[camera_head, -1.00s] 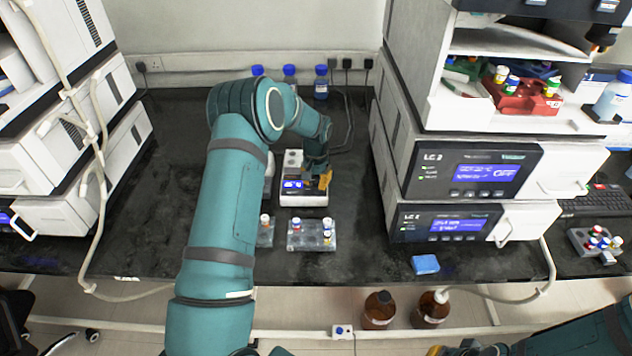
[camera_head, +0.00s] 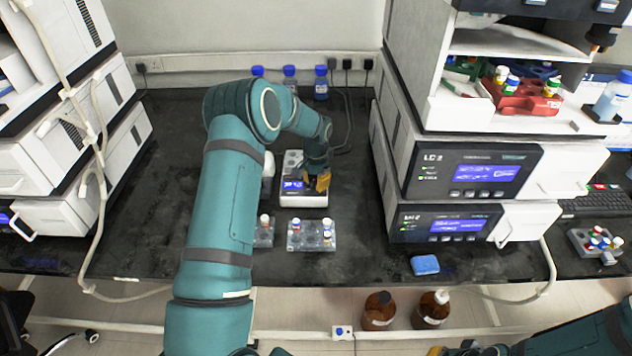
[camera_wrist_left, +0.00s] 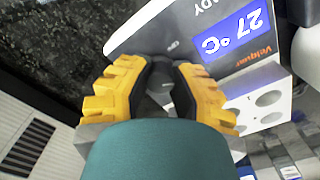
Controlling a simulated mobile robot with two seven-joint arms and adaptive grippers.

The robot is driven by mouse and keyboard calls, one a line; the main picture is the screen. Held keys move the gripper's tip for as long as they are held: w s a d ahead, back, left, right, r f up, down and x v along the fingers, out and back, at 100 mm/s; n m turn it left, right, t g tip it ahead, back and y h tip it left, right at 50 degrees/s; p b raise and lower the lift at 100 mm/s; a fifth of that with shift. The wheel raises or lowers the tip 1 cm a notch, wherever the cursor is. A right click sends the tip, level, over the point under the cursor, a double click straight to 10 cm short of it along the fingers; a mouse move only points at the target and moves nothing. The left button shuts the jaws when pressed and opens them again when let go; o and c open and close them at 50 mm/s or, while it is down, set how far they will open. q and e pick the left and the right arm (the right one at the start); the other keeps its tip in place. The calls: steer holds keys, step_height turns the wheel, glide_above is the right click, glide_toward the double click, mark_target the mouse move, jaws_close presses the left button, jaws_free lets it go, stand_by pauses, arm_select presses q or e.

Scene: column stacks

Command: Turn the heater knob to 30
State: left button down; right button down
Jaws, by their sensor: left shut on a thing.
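The heater (camera_head: 303,198) is a small white block unit on the black bench, with a blue display. In the left wrist view its display (camera_wrist_left: 232,38) reads 27 °C and stands upside down. My left gripper (camera_head: 318,182) reaches over the heater's right front from above. In the left wrist view its yellow fingers (camera_wrist_left: 160,88) are closed around the knob (camera_wrist_left: 162,92) on the heater's face, and the knob is mostly hidden between them.
Clear vial racks (camera_head: 311,236) stand just in front of the heater. Blue-capped bottles (camera_head: 290,78) stand behind it. LC instrument stacks rise at left (camera_head: 75,140) and right (camera_head: 470,172). A blue sponge-like block (camera_head: 425,265) lies near the bench's front edge. Bench left of the arm is clear.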

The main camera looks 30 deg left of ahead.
mark_target(316, 181)
arm_select(q)
steer(key=shift+s+f, duration=0.15)
steer(key=shift+f, duration=0.05)
steer(key=c, duration=0.8)
jaws_free()
steer(key=shift+o, duration=0.2)
steer(key=shift+r, duration=0.1)
steer(key=shift+r, duration=0.5)
step_height(316, 181, up, 11)
